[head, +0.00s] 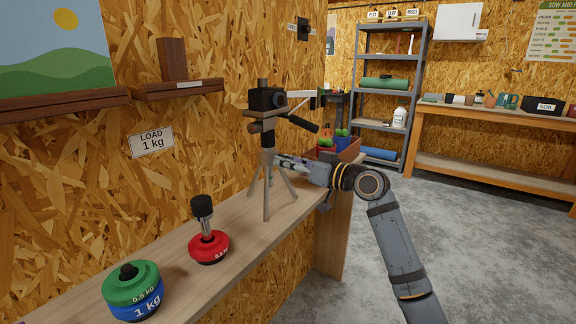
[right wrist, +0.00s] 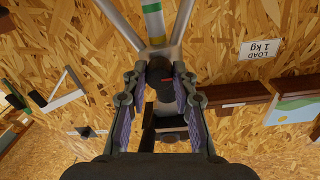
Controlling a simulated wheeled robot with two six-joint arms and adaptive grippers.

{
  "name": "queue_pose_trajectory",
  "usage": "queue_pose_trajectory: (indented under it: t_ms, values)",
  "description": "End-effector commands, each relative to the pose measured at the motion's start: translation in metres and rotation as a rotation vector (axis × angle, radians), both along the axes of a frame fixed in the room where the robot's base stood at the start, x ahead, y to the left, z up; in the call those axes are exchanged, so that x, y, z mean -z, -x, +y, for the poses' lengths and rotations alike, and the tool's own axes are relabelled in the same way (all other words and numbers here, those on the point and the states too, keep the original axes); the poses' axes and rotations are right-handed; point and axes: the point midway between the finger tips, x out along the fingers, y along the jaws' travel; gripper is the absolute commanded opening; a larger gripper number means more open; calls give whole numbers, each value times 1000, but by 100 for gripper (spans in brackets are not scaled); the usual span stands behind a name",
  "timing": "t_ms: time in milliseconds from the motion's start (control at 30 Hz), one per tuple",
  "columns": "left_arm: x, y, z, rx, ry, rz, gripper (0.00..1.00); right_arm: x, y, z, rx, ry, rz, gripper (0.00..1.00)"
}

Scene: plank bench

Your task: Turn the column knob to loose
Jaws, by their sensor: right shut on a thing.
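A tripod (head: 268,165) stands on the plank bench (head: 175,262) with a dark camera-like head (head: 266,99) on its column. My right gripper (head: 279,160) reaches in from the right at the column. In the right wrist view, its two fingers (right wrist: 160,82) are closed around a dark round column knob (right wrist: 159,70) with a small red mark. The column (right wrist: 153,20) behind it carries green and yellow bands. The knob is hidden by the gripper in the head view. My left gripper is out of view.
A red weight (head: 209,248) with a black-topped post and a green weight (head: 131,283) on a blue one (head: 140,303) stand on the near bench. A planter box (head: 348,150) stands behind my wrist. A "LOAD 1 kg" sign (head: 152,141) hangs on the wall.

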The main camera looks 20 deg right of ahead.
Motion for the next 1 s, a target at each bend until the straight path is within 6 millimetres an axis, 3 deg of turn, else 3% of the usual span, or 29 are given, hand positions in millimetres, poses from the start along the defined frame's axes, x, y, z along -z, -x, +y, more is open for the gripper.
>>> queue_pose_trajectory:
  t_ms: [500, 533, 667, 1000]
  values:
    - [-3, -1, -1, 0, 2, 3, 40, 3, 0, 0, -1, 15, -3, 0]
    - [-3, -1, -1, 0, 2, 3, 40, 3, 0, 0, -1, 15, -3, 31]
    - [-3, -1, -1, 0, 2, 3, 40, 2, 0, 0, -1, 14, -5, 49]
    - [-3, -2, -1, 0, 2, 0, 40, 1, 2, -2, 1, 14, -8, 50]
